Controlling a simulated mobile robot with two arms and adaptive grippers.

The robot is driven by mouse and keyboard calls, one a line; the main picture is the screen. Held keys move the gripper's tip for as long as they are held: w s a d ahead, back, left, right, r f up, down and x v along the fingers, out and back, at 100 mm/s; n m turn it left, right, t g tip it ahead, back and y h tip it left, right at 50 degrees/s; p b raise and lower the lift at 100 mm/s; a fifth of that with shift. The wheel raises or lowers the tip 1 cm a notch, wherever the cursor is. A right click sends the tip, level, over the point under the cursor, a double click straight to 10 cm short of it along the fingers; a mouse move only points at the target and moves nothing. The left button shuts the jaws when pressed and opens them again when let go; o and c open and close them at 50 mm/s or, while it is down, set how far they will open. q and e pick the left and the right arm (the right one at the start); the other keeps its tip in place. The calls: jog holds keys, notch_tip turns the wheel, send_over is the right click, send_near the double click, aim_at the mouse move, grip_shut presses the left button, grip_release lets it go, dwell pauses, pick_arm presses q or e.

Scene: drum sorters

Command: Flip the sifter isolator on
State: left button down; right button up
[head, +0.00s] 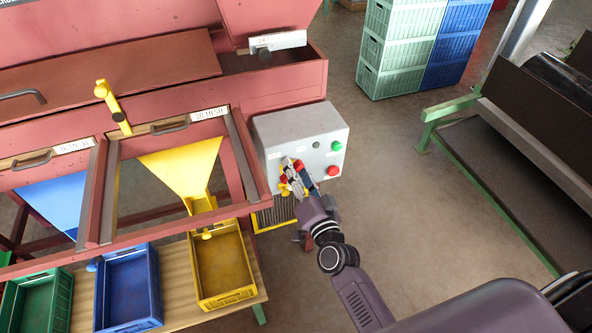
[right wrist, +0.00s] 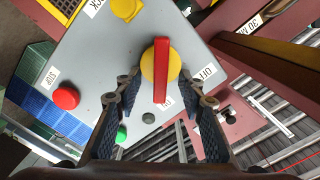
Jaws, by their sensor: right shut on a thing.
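The sifter isolator is a red bar handle (right wrist: 161,70) on a yellow round base, on the front of a grey control box (head: 300,128). In the right wrist view, an OFF label (right wrist: 205,74) is beside the isolator, and the bar's lower end lies by another small label that is partly hidden. My right gripper (head: 296,176) is at the box front, its fingers on both sides of the isolator, shut on the handle. In the head view the gripper mostly hides the isolator. My left gripper is not in view.
A red stop button (right wrist: 66,97), green button (right wrist: 121,134) and dark knob (right wrist: 148,117) share the box face, with a yellow part (right wrist: 127,9) near its edge. The red sorter frame (head: 258,175) stands close left. Open floor (head: 420,230) lies to the right.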

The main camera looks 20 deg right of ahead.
jog(key=o, duration=1.1)
jog(key=shift+s, duration=0.1)
jog(key=s, duration=1.1)
jog(key=shift+s+d, duration=0.2)
jog(key=shift+s, duration=0.2)
